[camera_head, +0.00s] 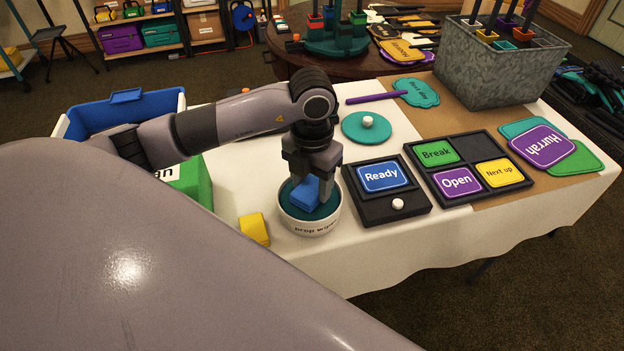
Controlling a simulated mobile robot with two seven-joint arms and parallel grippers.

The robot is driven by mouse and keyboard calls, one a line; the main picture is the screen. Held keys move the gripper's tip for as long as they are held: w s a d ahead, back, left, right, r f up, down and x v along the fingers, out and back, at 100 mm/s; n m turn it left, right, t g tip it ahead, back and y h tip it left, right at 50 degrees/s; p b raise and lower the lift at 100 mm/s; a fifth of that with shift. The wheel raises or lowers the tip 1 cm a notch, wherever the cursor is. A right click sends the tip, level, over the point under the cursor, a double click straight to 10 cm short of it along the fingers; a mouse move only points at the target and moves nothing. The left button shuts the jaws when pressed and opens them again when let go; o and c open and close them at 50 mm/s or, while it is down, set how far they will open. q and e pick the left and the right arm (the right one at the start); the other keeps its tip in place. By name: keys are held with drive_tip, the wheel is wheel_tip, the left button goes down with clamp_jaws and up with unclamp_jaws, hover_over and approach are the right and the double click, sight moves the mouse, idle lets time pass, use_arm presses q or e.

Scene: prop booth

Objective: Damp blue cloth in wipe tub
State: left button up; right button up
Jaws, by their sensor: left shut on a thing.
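My left gripper (311,176) reaches in from the left and points down over the wipe tub. It is shut on a blue cloth (303,196), a small folded-looking block. The cloth is within the outline of the tub's mouth; whether it touches the teal inside is hard to tell. The wipe tub (312,227) is round and white with dark lettering on its front wall, and stands near the table's front edge. My right gripper is not in view.
A yellow block (254,229) lies left of the tub. A teal disc with a white knob (367,128) lies behind it. The Ready sign board (395,209) is close on the right, with a sign tray (467,199) beyond. A green block (190,181) and blue-white bin (125,97) stand left.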

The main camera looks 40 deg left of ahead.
sight(312, 185)
use_arm(q)
drive_tip(key=shift+r+p, duration=2.3)
drive_tip(key=shift+r, duration=1.15)
